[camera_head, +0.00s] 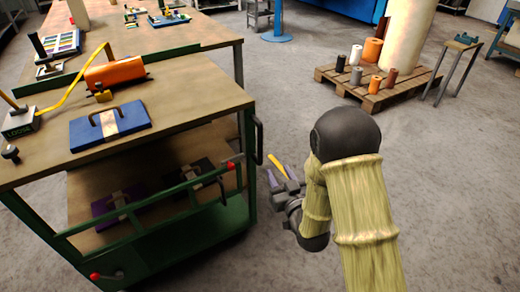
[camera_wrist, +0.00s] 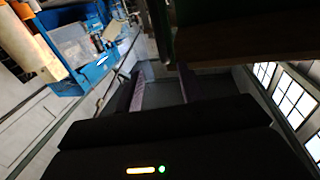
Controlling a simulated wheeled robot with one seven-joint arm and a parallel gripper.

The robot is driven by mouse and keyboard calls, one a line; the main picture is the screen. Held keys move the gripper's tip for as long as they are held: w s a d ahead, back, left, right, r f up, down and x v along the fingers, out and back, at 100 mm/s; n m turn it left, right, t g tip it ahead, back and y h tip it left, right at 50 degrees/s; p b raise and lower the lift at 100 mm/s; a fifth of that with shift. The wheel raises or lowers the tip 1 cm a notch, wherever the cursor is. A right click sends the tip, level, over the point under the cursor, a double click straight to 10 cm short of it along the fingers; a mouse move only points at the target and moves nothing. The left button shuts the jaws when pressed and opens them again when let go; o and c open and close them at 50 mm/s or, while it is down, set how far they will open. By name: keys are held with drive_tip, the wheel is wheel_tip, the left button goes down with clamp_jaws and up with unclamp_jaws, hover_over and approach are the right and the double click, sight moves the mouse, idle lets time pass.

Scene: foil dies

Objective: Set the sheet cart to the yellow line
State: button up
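The sheet cart (camera_head: 245,195) has a green frame and wooden shelves and stands at the left in the head view. A black upright handle (camera_head: 259,136) is on its right corner post. My gripper (camera_head: 279,174) is just right of that post, lower than the handle, and holds nothing that I can see. Its two fingers stand apart in the wrist view (camera_wrist: 162,88). A short yellow strip (camera_head: 278,165) shows beside the fingers; I cannot tell if it is a floor line. A dark edge with a wooden underside (camera_wrist: 240,42) is close above the fingers in the wrist view.
A pallet (camera_head: 375,95) with rolls is at the back right. The grey floor (camera_head: 455,185) at right is clear.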

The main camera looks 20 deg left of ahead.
sight(261, 141)
drive_tip(key=shift+r, duration=0.15)
drive_tip(key=b+x, duration=0.1)
drive_tip(key=x, duration=1.6)
drive_tip(key=shift+w+a, duration=0.1)
drive_tip(key=shift+a, duration=0.1)
clamp_jaws()
